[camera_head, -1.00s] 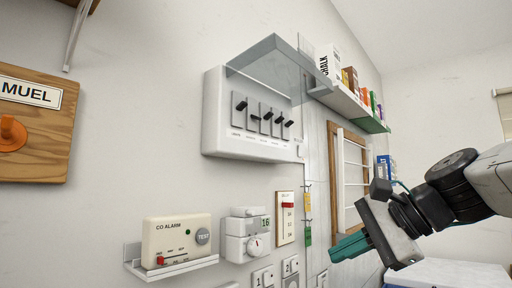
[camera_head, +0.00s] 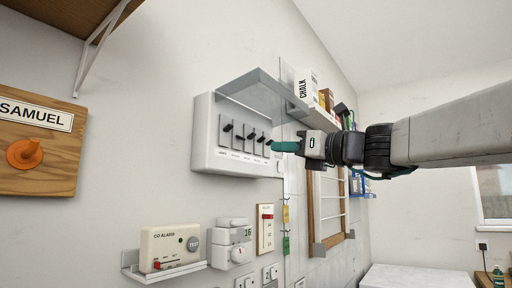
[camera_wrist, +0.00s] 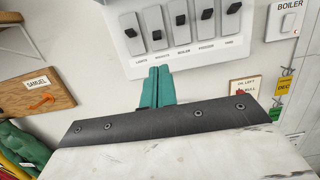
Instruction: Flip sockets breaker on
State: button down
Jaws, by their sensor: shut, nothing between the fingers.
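The white breaker panel (camera_head: 205,145) is on the wall under a clear flip-up cover (camera_head: 255,88), which is raised. It has a row of several black levers. In the wrist view the second lever from the left (camera_wrist: 157,35) sits lower on its plate than its neighbours; its small label is hard to read but seems to be the sockets one. My gripper (camera_head: 286,147) has its teal fingers shut and empty, in front of the panel's right end in the head view.
A boiler switch (camera_wrist: 288,22) is right of the panel. A shelf with a chalk box (camera_head: 308,88) projects at right.

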aim_at(235, 146)
jog(key=x, duration=1)
